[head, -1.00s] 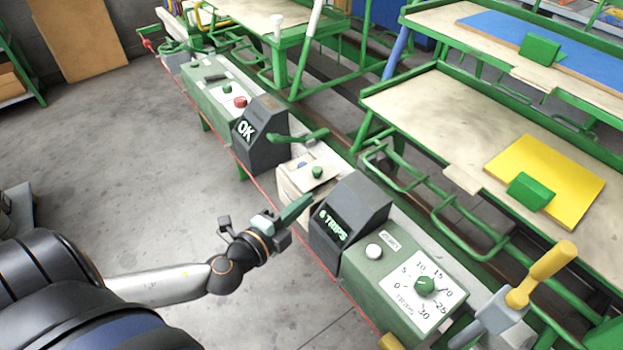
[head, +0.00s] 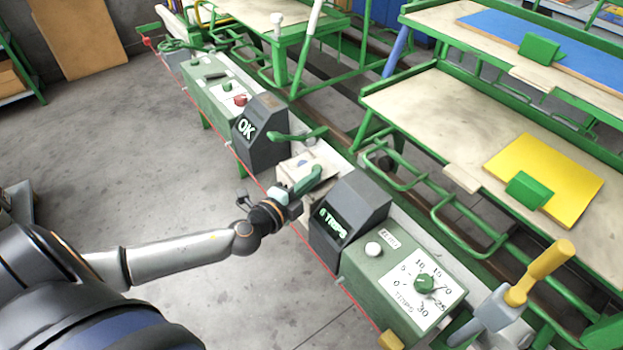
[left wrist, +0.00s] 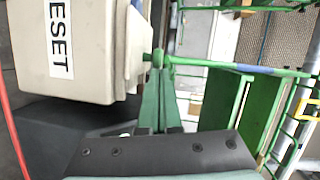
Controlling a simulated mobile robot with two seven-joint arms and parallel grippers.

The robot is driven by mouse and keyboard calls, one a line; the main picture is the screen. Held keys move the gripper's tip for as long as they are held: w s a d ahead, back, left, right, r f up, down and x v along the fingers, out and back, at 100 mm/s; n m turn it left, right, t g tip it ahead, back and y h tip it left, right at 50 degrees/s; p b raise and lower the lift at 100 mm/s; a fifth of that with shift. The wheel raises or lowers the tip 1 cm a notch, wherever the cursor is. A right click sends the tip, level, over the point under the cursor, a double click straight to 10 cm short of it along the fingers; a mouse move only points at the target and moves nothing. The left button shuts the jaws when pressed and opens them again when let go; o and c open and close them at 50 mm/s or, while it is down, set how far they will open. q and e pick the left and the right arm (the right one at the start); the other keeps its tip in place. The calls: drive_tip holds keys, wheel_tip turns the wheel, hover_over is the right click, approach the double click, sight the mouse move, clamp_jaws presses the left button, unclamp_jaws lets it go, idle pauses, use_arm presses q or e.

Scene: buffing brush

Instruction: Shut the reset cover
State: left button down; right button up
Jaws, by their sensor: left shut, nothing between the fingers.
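The cream reset box (head: 290,168) stands between the two dark display housings in the head view. In the left wrist view the box (left wrist: 95,30) carries a label ending in "ESET". A pale plate (left wrist: 130,45) with a green knob (left wrist: 147,57) is on its right side there; I cannot tell how far the cover stands open. My left gripper (head: 316,175) is shut and empty, its green fingers over the box in the head view. In the left wrist view the fingertips (left wrist: 158,68) are close beside the knob; contact is unclear. My right gripper is out of view.
The "OK" display (head: 260,132) and the "6 TRIPS" display (head: 348,215) flank the box closely. A green handle (head: 298,135) juts out just behind. The floor at left is open.

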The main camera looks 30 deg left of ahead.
sight(298, 175)
use_arm(q)
drive_tip(key=a, duration=0.1)
drive_tip(key=w+a+b, duration=0.1)
drive_tip(key=a, duration=0.1)
drive_tip(key=w+a+b, duration=0.1)
drive_tip(key=a, duration=0.1)
drive_tip(key=shift+f, duration=0.15)
drive_tip(key=shift+a, duration=0.1)
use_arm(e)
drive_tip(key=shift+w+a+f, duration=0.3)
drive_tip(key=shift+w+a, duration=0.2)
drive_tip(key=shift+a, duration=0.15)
use_arm(q)
drive_tip(key=shift+r, duration=0.2)
